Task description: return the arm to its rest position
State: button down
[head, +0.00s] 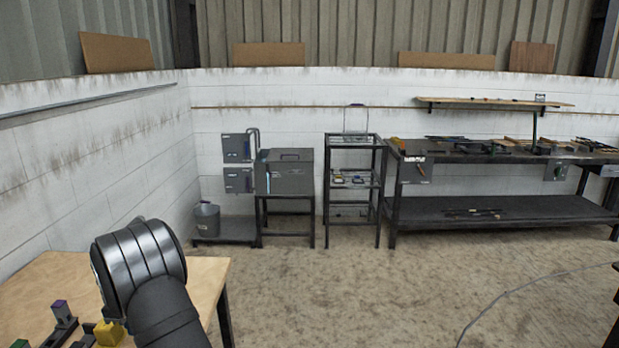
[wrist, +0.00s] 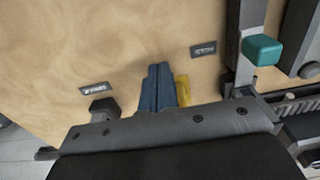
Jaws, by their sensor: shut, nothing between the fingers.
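My gripper (wrist: 159,70) shows in the wrist view as two blue-grey fingers pressed together, with nothing between them. They point over a light wooden table top (wrist: 90,45). A yellow piece (wrist: 184,88) shows just to the right of the fingers, partly hidden by my gripper body. In the head view my arm rises over the wooden table (head: 210,275) at lower left. The fingers are not visible there.
A teal block (wrist: 263,50) sits on a dark mechanism at right in the wrist view. Small labels (wrist: 203,48) mark the table. The floor (head: 400,285) beyond is open.

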jog(key=a+f, duration=0.2)
jog(key=a, duration=0.1)
jog(key=shift+f, duration=0.2)
jog(key=shift+a, duration=0.35)
jog(key=shift+d, duration=0.4)
